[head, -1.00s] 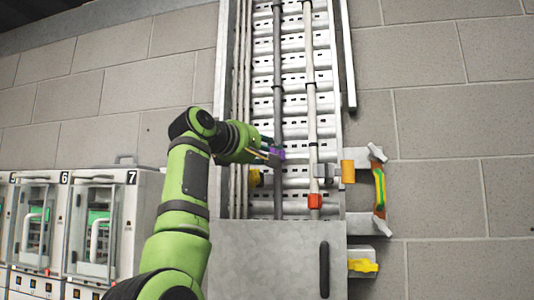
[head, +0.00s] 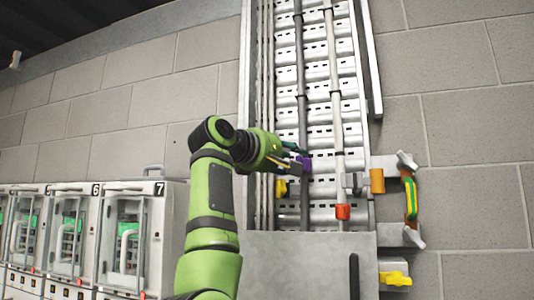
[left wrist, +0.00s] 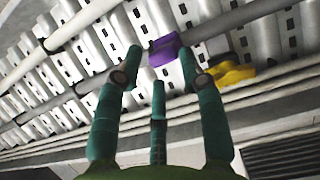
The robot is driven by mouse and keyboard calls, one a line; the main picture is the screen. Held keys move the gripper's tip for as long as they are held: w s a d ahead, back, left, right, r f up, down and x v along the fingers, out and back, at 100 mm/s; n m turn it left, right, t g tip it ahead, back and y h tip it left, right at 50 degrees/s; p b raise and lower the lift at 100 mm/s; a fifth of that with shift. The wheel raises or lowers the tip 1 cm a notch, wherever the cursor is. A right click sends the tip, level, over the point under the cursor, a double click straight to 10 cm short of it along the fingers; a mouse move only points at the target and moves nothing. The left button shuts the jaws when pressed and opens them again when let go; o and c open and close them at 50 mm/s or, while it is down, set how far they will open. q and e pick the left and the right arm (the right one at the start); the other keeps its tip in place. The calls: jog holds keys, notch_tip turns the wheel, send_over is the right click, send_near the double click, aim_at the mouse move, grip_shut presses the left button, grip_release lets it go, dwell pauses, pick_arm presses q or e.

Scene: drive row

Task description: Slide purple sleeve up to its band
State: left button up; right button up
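The purple sleeve (head: 304,163) sits around a dark grey vertical pipe (head: 304,130) in the wall channel. It also shows in the left wrist view (left wrist: 165,50). A dark band (head: 302,98) is on the same pipe, well above the sleeve; a dark ring also shows on a pipe in the left wrist view (left wrist: 82,88). My left gripper (head: 298,156) is at the sleeve from the left. In the left wrist view its teal fingers (left wrist: 160,58) are spread, with the sleeve between and just beyond the tips. I cannot tell if they touch it. My right gripper is not in view.
A yellow piece (head: 281,188) sits lower left of the sleeve. A paler pipe (head: 335,110) with a red piece (head: 343,211) runs to the right. An orange cylinder (head: 377,181) and a bracket with a coloured handle (head: 410,197) stick out farther right. Numbered cabinets (head: 140,230) stand left.

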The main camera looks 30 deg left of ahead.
pick_arm(q)
jog(key=s+a, duration=0.1)
jog(key=s, duration=0.9)
jog(key=shift+s+a, duration=0.2)
jog(key=shift+a, duration=0.05)
